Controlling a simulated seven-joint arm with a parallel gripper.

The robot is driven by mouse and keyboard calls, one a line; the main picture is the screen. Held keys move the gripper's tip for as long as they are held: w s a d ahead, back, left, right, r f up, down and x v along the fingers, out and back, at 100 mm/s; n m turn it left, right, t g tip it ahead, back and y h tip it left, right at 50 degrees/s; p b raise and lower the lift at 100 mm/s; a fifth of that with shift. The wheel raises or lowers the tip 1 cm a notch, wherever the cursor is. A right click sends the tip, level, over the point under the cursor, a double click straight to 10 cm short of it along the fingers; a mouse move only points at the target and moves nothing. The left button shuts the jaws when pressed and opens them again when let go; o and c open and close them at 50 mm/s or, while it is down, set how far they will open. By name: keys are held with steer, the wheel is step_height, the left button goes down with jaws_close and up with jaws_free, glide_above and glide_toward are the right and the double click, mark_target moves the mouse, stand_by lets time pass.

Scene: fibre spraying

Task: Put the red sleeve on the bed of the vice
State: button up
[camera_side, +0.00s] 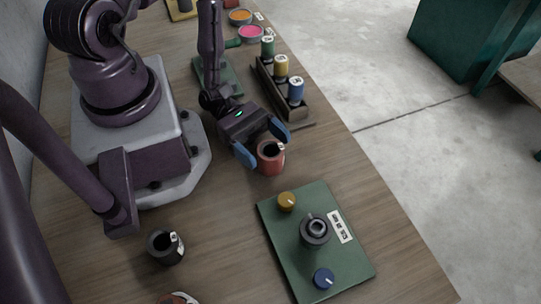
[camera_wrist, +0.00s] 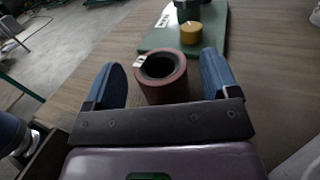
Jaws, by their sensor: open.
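The red sleeve (camera_side: 270,163) stands upright on the wooden table, its dark bore facing up and a small white tag at its rim. My gripper (camera_side: 261,143) is open, with one blue finger on either side of the sleeve. In the wrist view the sleeve (camera_wrist: 165,92) stands between the spread fingers (camera_wrist: 162,75), with gaps visible at both sides. A green base (camera_side: 228,80) lies behind my arm and is partly hidden; I cannot tell for sure whether it is the vice.
A green panel (camera_side: 285,250) with yellow and blue knobs and a grey fitting lies in front. A dark sleeve (camera_side: 165,248) stands at the lower left. A rack (camera_side: 262,82) of coloured spools and bowls of orange (camera_side: 240,16) and pink (camera_side: 251,33) stand behind.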

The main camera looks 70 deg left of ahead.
steer(key=shift+w+d, duration=0.1)
steer(key=shift+d, duration=0.3)
steer(key=shift+r, duration=0.1)
steer(key=c, duration=1.3)
